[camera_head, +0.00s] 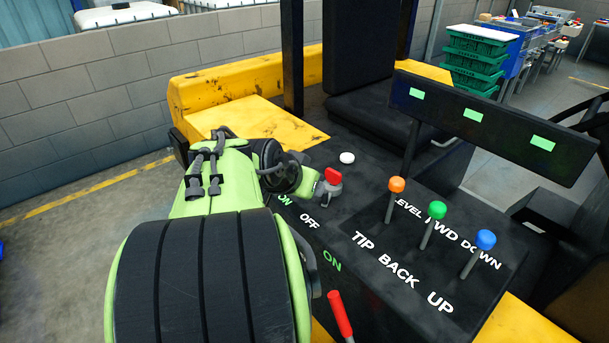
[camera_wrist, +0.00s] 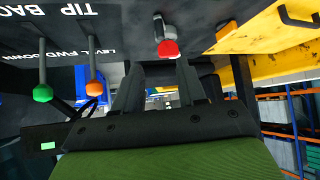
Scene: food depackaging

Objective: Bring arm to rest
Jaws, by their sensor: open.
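My green and black arm (camera_head: 205,265) reaches over the left side of a black control console. My gripper (camera_wrist: 158,75) is open in the wrist view, with two dark fingers apart and nothing between them. In the head view the fingers cannot be made out clearly beyond the dark wrist. A red-topped grey switch (camera_head: 332,184) stands just right of the wrist, beside the ON and OFF labels. In the wrist view a red knob (camera_wrist: 168,48) shows near the right fingertip; I cannot tell the gap.
Orange (camera_head: 396,185), green (camera_head: 437,210) and blue (camera_head: 486,240) levers stand on the console at right. A red lever (camera_head: 340,314) rises at the front. A black panel (camera_head: 490,120) with green lights is behind. A grey wall (camera_head: 70,120) and open floor lie left.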

